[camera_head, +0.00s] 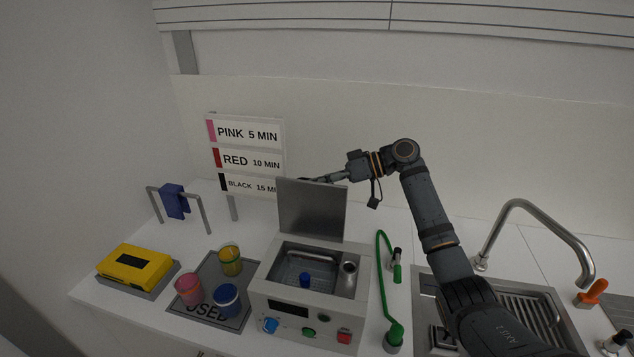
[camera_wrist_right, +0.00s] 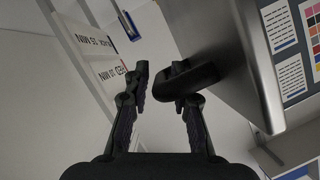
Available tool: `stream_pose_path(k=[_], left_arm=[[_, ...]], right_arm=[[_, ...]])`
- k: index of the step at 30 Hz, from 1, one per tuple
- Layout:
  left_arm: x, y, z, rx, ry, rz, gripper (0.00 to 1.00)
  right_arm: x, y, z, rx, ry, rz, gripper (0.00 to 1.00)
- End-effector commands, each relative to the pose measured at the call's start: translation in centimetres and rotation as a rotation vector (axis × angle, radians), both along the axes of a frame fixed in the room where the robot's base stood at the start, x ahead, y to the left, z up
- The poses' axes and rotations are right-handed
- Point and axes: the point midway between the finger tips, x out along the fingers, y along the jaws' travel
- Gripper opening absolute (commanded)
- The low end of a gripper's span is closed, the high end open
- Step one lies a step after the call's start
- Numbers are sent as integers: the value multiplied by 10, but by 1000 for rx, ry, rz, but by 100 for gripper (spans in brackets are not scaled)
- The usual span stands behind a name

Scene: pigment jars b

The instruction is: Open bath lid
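The bath (camera_head: 262,288) is a grey box with a metal basin, and a small blue object stands in its basin. Its grey lid (camera_head: 311,212) stands raised, about upright, at the back edge. My right gripper (camera_head: 308,180) is at the lid's top edge, partly hidden behind it. In the right wrist view, the lid's dark handle (camera_wrist_right: 203,79) is by the right finger of my gripper (camera_wrist_right: 161,80). The two fingers stand apart; the left one is clear of the handle, and the right one overlaps it. I cannot tell whether it touches. My left gripper is not in view.
Pink, yellow and blue jars (camera_head: 188,287) stand on a dark mat (camera_head: 208,268) left of the bath. A yellow box (camera_head: 136,264) lies farther left. A green hose (camera_head: 380,262) and a sink (camera_head: 424,287) with a tall tap are on the right. A sign stands behind.

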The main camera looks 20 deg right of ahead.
Motion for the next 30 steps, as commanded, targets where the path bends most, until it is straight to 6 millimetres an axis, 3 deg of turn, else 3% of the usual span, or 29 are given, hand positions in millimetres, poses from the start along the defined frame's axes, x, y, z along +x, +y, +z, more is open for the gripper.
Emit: stream_pose_path(k=[8,21,30], left_arm=[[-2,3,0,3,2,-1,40],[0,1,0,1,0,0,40],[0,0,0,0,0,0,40]], right_arm=[[-2,-5,3,0,-1,0,24],[-36,-87,36,-1,0,-2,24],[-43,-104,43,1,1,0,24]])
